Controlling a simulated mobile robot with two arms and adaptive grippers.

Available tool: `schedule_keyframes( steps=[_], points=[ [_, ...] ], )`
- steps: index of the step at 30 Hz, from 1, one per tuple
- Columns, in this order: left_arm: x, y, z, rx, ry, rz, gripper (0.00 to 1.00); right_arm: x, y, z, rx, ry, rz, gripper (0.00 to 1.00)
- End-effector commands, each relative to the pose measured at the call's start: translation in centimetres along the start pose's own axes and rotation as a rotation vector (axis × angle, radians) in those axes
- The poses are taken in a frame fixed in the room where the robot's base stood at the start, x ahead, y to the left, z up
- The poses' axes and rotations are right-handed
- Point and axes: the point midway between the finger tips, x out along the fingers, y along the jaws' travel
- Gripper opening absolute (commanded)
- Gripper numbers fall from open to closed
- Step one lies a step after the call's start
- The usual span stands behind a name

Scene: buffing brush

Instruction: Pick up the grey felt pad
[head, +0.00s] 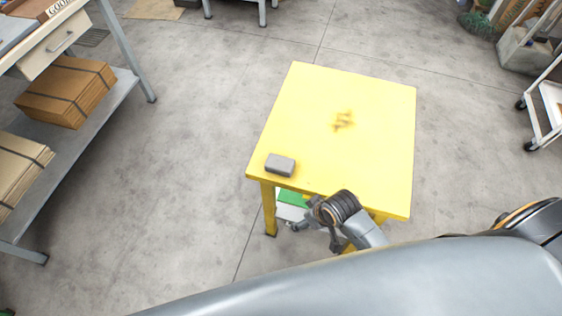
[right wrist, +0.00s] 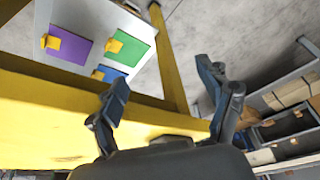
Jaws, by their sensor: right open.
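The grey felt pad (head: 280,165) is a small rounded block lying flat near the front left corner of the yellow table (head: 375,100). My right gripper (head: 303,215) is at the table's front edge, to the right of the pad and nearer to me, apart from it. In the right wrist view its two fingers (right wrist: 165,82) are spread with nothing between them, and the yellow table edge runs behind them. My left gripper is not in view.
A brown smudge (head: 343,120) marks the otherwise clear tabletop. Below it, a white board carries purple (right wrist: 68,46), green (right wrist: 126,47) and blue panels. A shelf with cardboard boxes (head: 66,90) stands at the left, a white cart (head: 550,105) at the right. Open concrete floor surrounds the table.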

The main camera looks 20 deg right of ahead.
Motion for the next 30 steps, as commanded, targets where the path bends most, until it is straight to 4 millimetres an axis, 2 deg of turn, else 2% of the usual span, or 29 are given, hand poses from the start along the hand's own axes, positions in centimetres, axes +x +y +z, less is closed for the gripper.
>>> schedule_keyframes(
  steps=[1, 5, 6, 8, 12, 17, 20, 24, 30],
  points=[
    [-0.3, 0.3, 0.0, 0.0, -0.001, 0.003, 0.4, -1.8, -0.3, -1.2, -0.018, 0.015, -0.006, 0.78],
    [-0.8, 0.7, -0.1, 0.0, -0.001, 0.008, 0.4, -6.0, -1.3, -4.0, -0.081, 0.049, -0.036, 0.78],
    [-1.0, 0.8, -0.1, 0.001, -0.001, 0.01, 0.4, -7.4, -1.6, -5.2, -0.117, 0.063, -0.049, 0.78],
    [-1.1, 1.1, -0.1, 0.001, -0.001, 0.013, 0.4, -9.0, -2.2, -7.0, -0.181, 0.082, -0.075, 0.78],
    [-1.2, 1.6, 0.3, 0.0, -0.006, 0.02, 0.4, -10.1, -2.7, -9.5, -0.294, 0.096, -0.12, 0.78],
    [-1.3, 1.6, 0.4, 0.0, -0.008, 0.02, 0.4, -10.7, -2.2, -12.1, -0.408, 0.098, -0.156, 0.78],
    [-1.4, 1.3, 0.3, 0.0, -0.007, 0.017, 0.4, -11.0, -1.1, -13.8, -0.473, 0.092, -0.17, 0.78],
    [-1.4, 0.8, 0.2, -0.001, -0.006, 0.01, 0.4, -11.8, 1.4, -16.1, -0.546, 0.069, -0.18, 0.78],
    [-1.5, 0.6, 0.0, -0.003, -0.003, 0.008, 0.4, -13.2, 4.5, -18.1, -0.587, 0.042, -0.188, 0.78]
  ],
)
